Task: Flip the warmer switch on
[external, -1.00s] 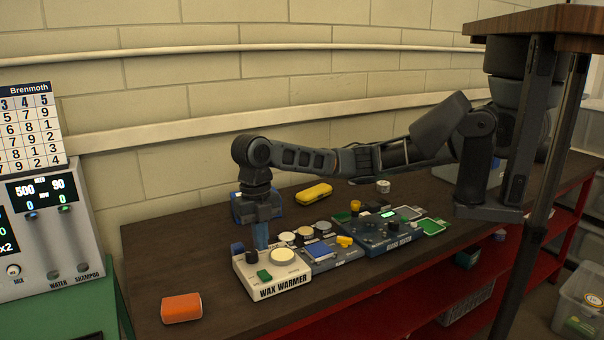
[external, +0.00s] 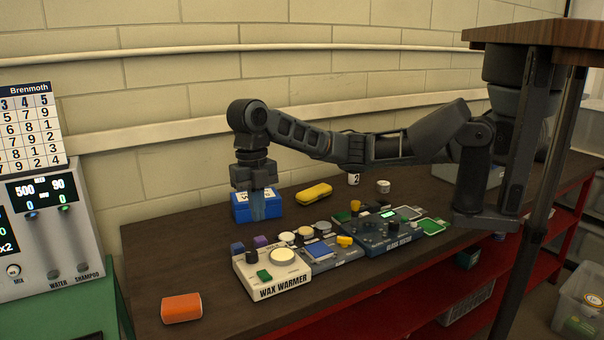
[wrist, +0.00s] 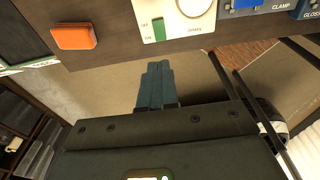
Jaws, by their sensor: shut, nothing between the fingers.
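The cream wax warmer (external: 290,284) sits on the dark bench, with "WAX WARMER" on its front. Its green switch (external: 264,275) is at the front left of its top, beside a round cream dial (external: 283,256). In the wrist view the green switch (wrist: 158,28) shows by small ON and OFF markings; I cannot tell its position surely.
A blue box (external: 240,207) stands behind my gripper. Blue control units (external: 370,240) adjoin the warmer on the right. An orange block (external: 182,308) lies front left and a yellow case (external: 314,193) behind. Bare bench (external: 180,250) lies left of the warmer.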

